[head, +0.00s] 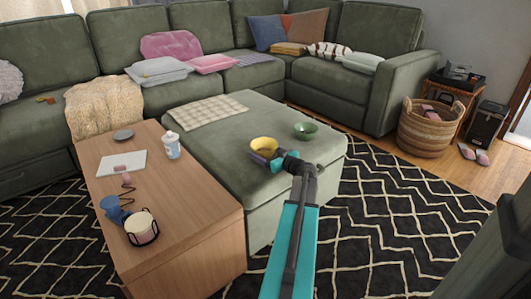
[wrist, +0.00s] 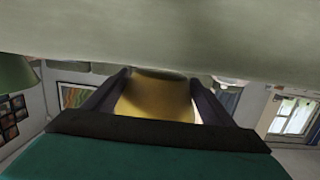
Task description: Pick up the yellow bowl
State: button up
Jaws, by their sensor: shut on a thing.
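The yellow bowl (head: 263,145) is over the green ottoman (head: 215,150), near its front right part. My gripper (head: 265,160) reaches it from the front, and its jaws are shut on the bowl. In the wrist view the yellow bowl (wrist: 158,97) fills the space between the two dark fingers of my gripper (wrist: 158,90). The bowl looks upright in the head view. Whether it touches the ottoman or is just above it, I cannot tell.
A green bowl (head: 306,131) stands on the ottoman to the right of the yellow bowl. A checkered cloth (head: 208,110) lies at the ottoman's back left. A wooden table (head: 185,220) with a bottle (head: 172,146) and cups stands at left. The patterned rug (head: 385,200) is clear at right.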

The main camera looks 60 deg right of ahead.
notch_tip(320, 180, up, 2)
jog(key=shift+r+p, duration=0.25)
jog(key=shift+p, duration=0.5)
jog(key=s+a+p, duration=0.1)
jog(key=s+a, duration=0.1)
jog(key=a, duration=0.2)
jog(key=s+a+r+p, duration=0.1)
jog(key=a+p, duration=0.1)
jog(key=a, duration=0.2)
jog(key=s+a+r+p, duration=0.1)
jog(key=s+a, duration=0.1)
jog(key=a, duration=0.2)
jog(key=shift+s+p, duration=0.3)
jog(key=shift+p, duration=0.05)
jog(key=shift+s+a+r+p, duration=0.15)
jog(key=shift+a+p, duration=0.15)
jog(key=shift+p, duration=0.1)
jog(key=shift+s+a+p, duration=0.4)
jog(key=shift+a+p, duration=0.45)
jog(key=shift+p, duration=0.5)
